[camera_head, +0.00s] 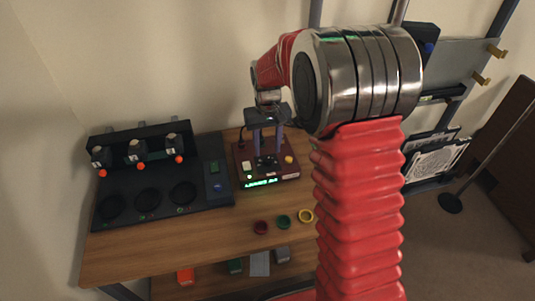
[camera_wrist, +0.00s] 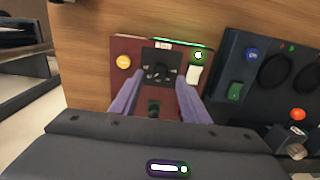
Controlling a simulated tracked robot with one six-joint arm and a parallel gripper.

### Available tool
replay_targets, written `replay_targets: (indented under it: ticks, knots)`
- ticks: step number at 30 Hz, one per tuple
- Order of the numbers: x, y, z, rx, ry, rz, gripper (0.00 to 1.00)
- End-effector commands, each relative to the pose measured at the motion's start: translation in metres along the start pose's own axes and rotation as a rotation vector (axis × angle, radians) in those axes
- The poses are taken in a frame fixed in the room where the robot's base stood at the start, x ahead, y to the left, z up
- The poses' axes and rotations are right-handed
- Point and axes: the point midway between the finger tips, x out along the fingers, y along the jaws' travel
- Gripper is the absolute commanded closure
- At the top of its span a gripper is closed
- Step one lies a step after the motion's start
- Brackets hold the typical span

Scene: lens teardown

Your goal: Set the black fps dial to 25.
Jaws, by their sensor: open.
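The black fps dial (camera_head: 266,161) sits on top of a dark red box (camera_head: 283,172). In the wrist view the dial (camera_wrist: 158,72) shows on a black square plate with small marks around it, too small to read. A green lit display (camera_head: 262,183) is on the box's front edge; its text is not legible to me. My gripper (camera_head: 268,150) points down over the box, with its two purple-grey fingers apart. In the wrist view my gripper (camera_wrist: 160,82) has one finger on each side of the dial, with nothing held. I cannot tell the exact height of the fingertips.
The box also carries a yellow button (camera_wrist: 123,61) and a white switch (camera_wrist: 193,74). A black station (camera_head: 165,190) with three round recesses stands to the left. Bare wood lies between.

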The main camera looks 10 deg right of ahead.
Motion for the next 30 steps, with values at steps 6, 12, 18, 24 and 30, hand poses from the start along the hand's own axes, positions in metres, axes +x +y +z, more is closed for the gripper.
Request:
replay_targets:
  ticks: [6,12,18,24,30]
  knots:
    - [-0.040,0.000,-0.001,0.000,0.003,0.000,0.58]
    - [-0.071,0.000,-0.001,0.000,0.002,0.000,0.58]
    - [-0.086,0.000,0.000,0.000,0.001,0.000,0.58]
    - [-0.087,0.000,0.000,0.000,-0.001,0.000,0.58]
    - [-0.087,0.000,0.000,0.000,-0.001,0.000,0.58]
